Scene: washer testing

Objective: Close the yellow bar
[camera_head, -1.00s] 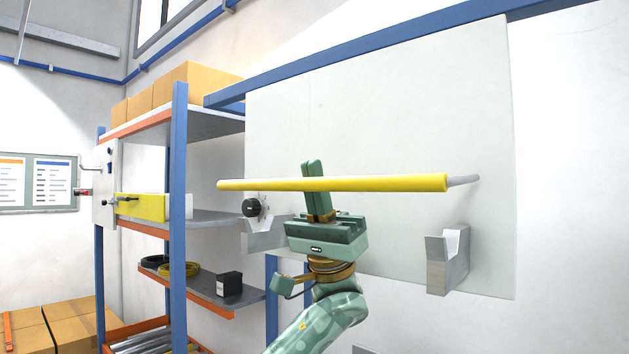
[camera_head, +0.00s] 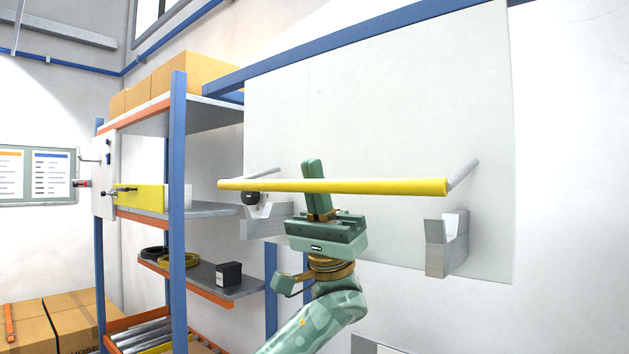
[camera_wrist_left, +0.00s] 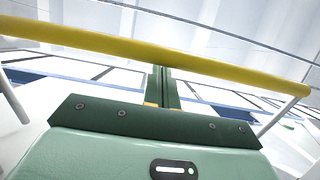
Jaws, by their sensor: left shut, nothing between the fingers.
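The yellow bar (camera_head: 380,187) runs level in front of a white panel (camera_head: 400,110), held out by a grey arm at each end. Two grey U-shaped brackets stand below it, one at the left (camera_head: 262,222) and one at the right (camera_head: 446,243), and the bar is above and apart from both. My left gripper (camera_head: 313,176) is shut and empty, pointing up, with its fingers behind the middle of the bar. In the left wrist view the bar (camera_wrist_left: 100,42) crosses in front of the upper part of the fingers (camera_wrist_left: 162,88). Whether they touch is unclear. My right gripper is not in view.
A shelf rack with blue posts (camera_head: 178,200) stands at the left, with boxes on top (camera_head: 200,75) and a black box (camera_head: 229,275) on a lower shelf. A black knob (camera_head: 251,198) is close to the bar's left end. The area right of the panel is clear.

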